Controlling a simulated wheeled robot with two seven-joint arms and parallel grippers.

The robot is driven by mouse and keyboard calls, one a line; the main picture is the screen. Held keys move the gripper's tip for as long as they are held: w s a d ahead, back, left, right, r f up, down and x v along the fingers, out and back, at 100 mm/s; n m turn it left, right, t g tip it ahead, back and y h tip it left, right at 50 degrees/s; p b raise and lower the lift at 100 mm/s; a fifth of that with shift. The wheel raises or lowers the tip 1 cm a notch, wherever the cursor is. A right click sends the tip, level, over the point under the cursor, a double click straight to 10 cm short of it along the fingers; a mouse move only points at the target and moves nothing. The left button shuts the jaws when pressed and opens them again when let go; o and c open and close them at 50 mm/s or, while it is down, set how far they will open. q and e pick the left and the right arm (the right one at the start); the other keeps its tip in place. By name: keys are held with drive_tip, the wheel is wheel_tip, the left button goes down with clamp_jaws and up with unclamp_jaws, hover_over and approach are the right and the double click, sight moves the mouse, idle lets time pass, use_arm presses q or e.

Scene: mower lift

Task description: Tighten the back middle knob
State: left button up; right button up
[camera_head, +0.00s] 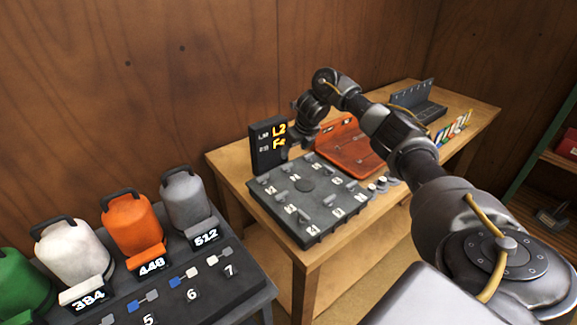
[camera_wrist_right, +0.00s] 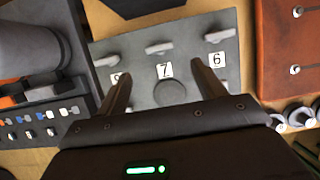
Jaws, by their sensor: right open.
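The grey board (camera_head: 303,205) with several bar-shaped knobs and a round disc in its middle lies on the wooden table. The back middle knob (camera_wrist_right: 160,47), a light grey bar above label 7, is seen in the right wrist view lying roughly crosswise. My right gripper (camera_head: 288,150) is over the back edge of the board. In the right wrist view its two fingers (camera_wrist_right: 162,72) are spread and empty, with label 7 between the tips and the knob just beyond them. I cannot tell the height of the tips above the board. My left gripper is not in view.
A dark display (camera_head: 268,146) with lit orange text stands behind the board. An orange panel (camera_head: 348,152) lies to the right of the board. Several coloured tanks, including an orange one (camera_head: 131,225), stand on a grey bench at the left.

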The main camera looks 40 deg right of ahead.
sight(288, 165)
drive_tip(key=b+x, duration=0.1)
drive_tip(key=x, duration=0.3)
drive_tip(key=shift+s+a+f+b, duration=0.1)
drive_tip(key=shift+s+f+b, duration=0.1)
drive_tip(key=shift+b, duration=0.2)
drive_tip(key=p+x, duration=0.1)
drive_tip(key=x, duration=0.2)
drive_tip(key=shift+w, duration=0.2)
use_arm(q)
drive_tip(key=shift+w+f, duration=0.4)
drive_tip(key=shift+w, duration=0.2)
use_arm(e)
drive_tip(key=shift+w+f, duration=0.25)
drive_tip(key=shift+f, duration=0.45)
drive_tip(key=shift+c, duration=0.4)
drive_tip(key=c, duration=0.9)
use_arm(q)
drive_tip(key=shift+p, duration=0.3)
